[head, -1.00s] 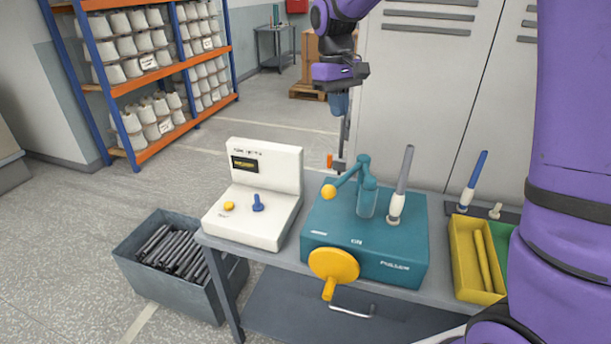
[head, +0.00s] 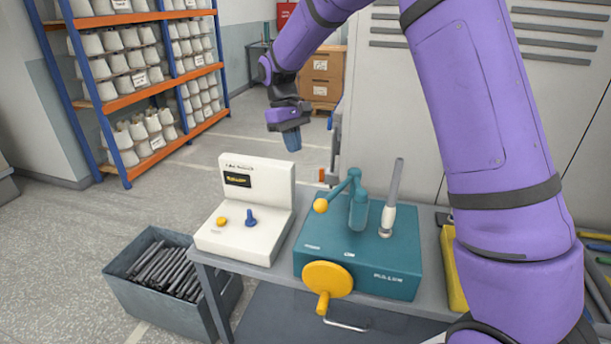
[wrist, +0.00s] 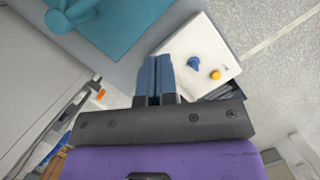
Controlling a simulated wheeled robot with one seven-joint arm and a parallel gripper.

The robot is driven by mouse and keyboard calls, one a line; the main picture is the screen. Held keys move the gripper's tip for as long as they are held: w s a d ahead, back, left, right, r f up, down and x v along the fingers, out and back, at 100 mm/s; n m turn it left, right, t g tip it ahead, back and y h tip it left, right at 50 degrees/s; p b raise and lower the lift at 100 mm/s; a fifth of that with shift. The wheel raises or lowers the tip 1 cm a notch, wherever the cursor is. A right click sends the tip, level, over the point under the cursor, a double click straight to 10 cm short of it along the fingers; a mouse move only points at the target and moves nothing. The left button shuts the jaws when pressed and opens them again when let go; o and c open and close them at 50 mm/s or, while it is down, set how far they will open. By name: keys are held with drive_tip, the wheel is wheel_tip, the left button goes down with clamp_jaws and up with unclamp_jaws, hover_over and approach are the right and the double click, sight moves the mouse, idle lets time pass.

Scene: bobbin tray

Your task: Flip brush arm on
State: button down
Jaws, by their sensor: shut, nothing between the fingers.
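A teal machine (head: 385,262) stands on the bench, with a teal lever arm (head: 342,191) on top that ends in a yellow ball (head: 320,205). The ball points left and toward the front. A yellow hand wheel (head: 328,280) is on its front, and a white-and-grey spindle (head: 390,208) stands upright beside the lever post. My gripper (head: 292,141) is shut and empty, in the air above and behind the white control box (head: 245,240). In the wrist view its blue fingers (wrist: 157,76) are together, between the teal machine (wrist: 125,25) and the white box (wrist: 205,50).
The white box carries a blue knob (head: 251,217) and a yellow button (head: 221,221). A grey bin (head: 170,305) of dark rods sits on the floor at left. A yellow tray (head: 452,270) is partly hidden behind my arm. Orange shelves (head: 172,67) hold cones.

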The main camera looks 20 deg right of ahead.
drive_tip(key=s+d+f, duration=0.2)
drive_tip(key=s+f, duration=0.4)
drive_tip(key=f, duration=0.4)
drive_tip(key=shift+s+d, duration=0.2)
drive_tip(key=s+d+n+t+h, duration=0.1)
drive_tip(key=s+d+n, duration=0.5)
drive_tip(key=s+n, duration=0.1)
drive_tip(key=shift+s+d+h, duration=0.3)
drive_tip(key=shift+s+d, duration=0.1)
drive_tip(key=shift+s, duration=0.25)
drive_tip(key=shift+f, duration=0.1)
idle(0.4)
